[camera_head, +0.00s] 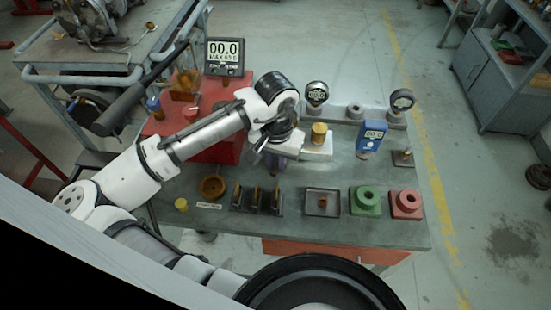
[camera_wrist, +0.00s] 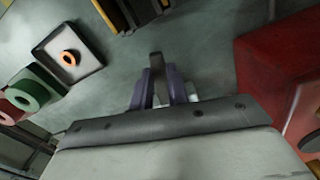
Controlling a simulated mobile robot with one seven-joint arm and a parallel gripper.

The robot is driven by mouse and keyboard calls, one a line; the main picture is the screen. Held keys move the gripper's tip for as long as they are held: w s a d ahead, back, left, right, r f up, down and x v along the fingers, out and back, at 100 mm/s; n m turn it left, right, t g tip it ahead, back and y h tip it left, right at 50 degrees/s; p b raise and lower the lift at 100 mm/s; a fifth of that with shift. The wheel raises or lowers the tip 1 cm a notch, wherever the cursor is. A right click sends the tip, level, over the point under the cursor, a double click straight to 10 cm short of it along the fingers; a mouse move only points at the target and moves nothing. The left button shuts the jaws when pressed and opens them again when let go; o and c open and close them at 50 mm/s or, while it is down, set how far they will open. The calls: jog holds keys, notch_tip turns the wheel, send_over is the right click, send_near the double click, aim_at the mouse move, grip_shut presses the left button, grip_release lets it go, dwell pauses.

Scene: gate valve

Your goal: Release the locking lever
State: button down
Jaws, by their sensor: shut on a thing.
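My gripper (camera_wrist: 158,80) shows in the wrist view with its two purple fingers close together on a dark grey bar, which looks like the locking lever (camera_wrist: 156,61). Only the lever's end sticks out past the fingertips; the rest is hidden by the gripper. In the head view, my gripper (camera_head: 270,158) is low over the bench, left of a white block (camera_head: 318,150) with a brass cylinder (camera_head: 319,132) on top. My wrist hides the lever there, so I cannot tell its angle or how it joins the block.
The bench (camera_head: 330,228) carries a holder with several upright pieces (camera_head: 257,198), a square tray (camera_head: 322,204), a green block (camera_head: 364,200) and a red block (camera_head: 406,204). Gauges (camera_head: 317,94) and a blue meter (camera_head: 371,136) stand right. A red box (camera_wrist: 275,60) stands beside my gripper.

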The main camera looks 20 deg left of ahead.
jog(key=shift+w+d+n+p, duration=0.1)
jog(key=shift+d+n+p, duration=0.2)
jog(key=shift+n, duration=0.4)
jog(key=shift+d+n+p, duration=0.2)
jog(key=shift+n+p, duration=0.1)
jog(key=shift+n, duration=0.4)
jog(key=c, duration=1.4)
grip_release()
jog(key=shift+o, duration=0.2)
notch_tip(320, 180, up, 14)
jog(key=shift+f, duration=0.15)
